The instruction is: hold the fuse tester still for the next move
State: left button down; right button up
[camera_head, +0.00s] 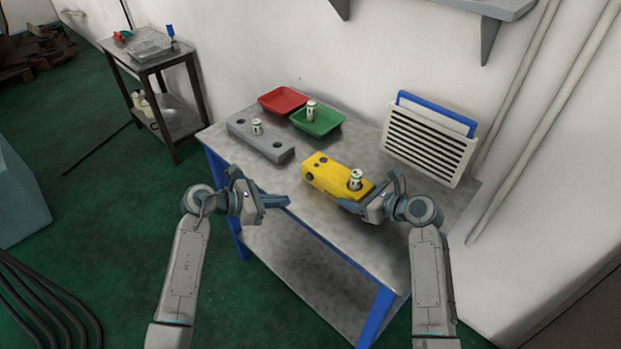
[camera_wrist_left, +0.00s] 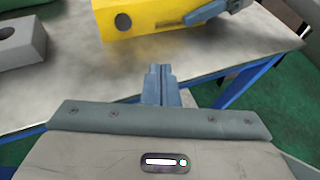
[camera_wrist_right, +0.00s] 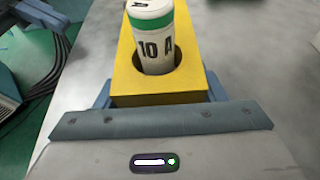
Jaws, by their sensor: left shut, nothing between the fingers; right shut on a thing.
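The yellow fuse tester (camera_head: 334,177) stands on the metal table. A white and green fuse marked "10 A" (camera_wrist_right: 155,38) sits upright in the socket at its right end; the fuse also shows in the head view (camera_head: 355,179). My right gripper (camera_head: 372,197) is shut on the tester's right end, with a finger on each side. The tester's other end shows in the left wrist view (camera_wrist_left: 140,18), with a dark round mark on its face. My left gripper (camera_head: 287,201) is shut and empty, at the table's front edge, apart from the tester; its closed fingers show in the left wrist view (camera_wrist_left: 161,85).
A grey block (camera_head: 275,148) holds one fuse (camera_head: 257,127) and has empty holes. Behind it are a red tray (camera_head: 283,98) and a green tray (camera_head: 331,125) with a fuse (camera_head: 311,108). A white slatted rack (camera_head: 420,148) stands at right. The front table middle is bare.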

aim_at(309, 177)
pick_arm(q)
jog(key=a+g+y, duration=0.1)
jog(key=a+m+g+y, duration=0.1)
jog(key=shift+s+a+g, duration=0.15)
jog(key=shift+s+g, duration=0.1)
jog(key=shift+g, duration=0.05)
jog(key=shift+w, duration=0.1)
jog(key=shift+w+d, duration=1.45)
jog(key=shift+w, duration=0.2)
jog(key=shift+w+d, duration=1.4)
jog(key=shift+w, duration=0.25)
jog(key=shift+w+d+r, duration=0.1)
jog(key=shift+w+d, duration=0.15)
jog(key=shift+w, duration=0.1)
jog(key=shift+w+d, duration=0.4)
dwell(0.5)
jog(key=shift+s+a, duration=0.7)
jog(key=shift+s, duration=0.05)
